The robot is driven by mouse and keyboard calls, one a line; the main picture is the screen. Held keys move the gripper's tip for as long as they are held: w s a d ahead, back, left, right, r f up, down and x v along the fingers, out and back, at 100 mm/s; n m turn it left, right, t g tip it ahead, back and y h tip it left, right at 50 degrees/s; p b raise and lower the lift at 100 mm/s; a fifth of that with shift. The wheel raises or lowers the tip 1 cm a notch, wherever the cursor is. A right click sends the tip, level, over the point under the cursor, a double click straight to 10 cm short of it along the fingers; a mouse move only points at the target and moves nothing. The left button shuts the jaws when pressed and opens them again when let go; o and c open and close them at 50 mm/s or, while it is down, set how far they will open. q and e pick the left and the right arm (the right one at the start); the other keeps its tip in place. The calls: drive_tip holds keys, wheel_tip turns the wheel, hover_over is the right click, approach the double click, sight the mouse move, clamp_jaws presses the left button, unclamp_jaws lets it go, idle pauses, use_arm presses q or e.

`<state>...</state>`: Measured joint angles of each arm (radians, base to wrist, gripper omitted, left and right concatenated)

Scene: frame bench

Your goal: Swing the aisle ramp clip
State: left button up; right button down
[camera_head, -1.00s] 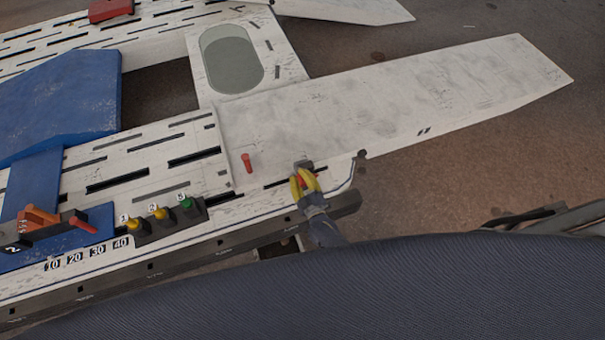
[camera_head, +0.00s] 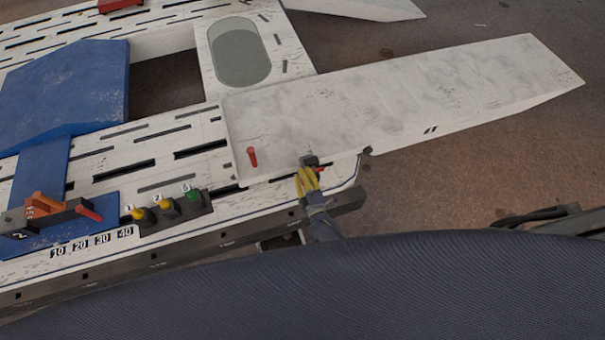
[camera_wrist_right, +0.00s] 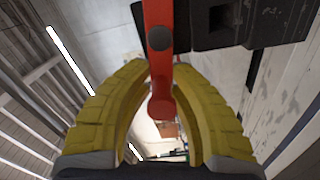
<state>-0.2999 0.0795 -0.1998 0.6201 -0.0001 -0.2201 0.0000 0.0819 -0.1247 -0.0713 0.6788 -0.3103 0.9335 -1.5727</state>
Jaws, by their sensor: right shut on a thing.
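The pale aisle ramp (camera_head: 400,100) extends to the right from the slotted white bench deck. At its near edge sits a dark clip block (camera_head: 309,160), and a bit of its red lever (camera_head: 321,170) shows beside my fingers. My right gripper (camera_head: 306,181), with yellow fingers, is at this clip, just below the block. In the right wrist view the red lever (camera_wrist_right: 159,75) hangs between the two yellow fingers (camera_wrist_right: 160,100), which are shut on it. The dark block (camera_wrist_right: 240,22) is above. My left gripper is not in view.
A red peg (camera_head: 252,157) stands on the ramp to the left of the clip. Further left are numbered yellow and green knobs (camera_head: 166,208) and an orange-and-grey lever unit (camera_head: 50,210). A dark rail (camera_head: 220,235) runs along the front edge. Brown floor is open beyond the ramp.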

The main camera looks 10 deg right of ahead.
drive_tip(key=shift+s+a+f, duration=0.1)
drive_tip(key=shift+s+f, duration=0.05)
drive_tip(key=shift+f, duration=0.1)
drive_tip(key=c, duration=1.3)
unclamp_jaws()
drive_tip(key=shift+c, duration=0.2)
drive_tip(key=shift+r, duration=0.1)
drive_tip(key=shift+s+d, duration=0.25)
drive_tip(key=shift+s, duration=1.7)
drive_tip(key=shift+s+d, duration=0.3)
drive_tip(key=shift+s, duration=1.65)
drive_tip(key=shift+s+d, duration=0.25)
drive_tip(key=shift+s, duration=1.7)
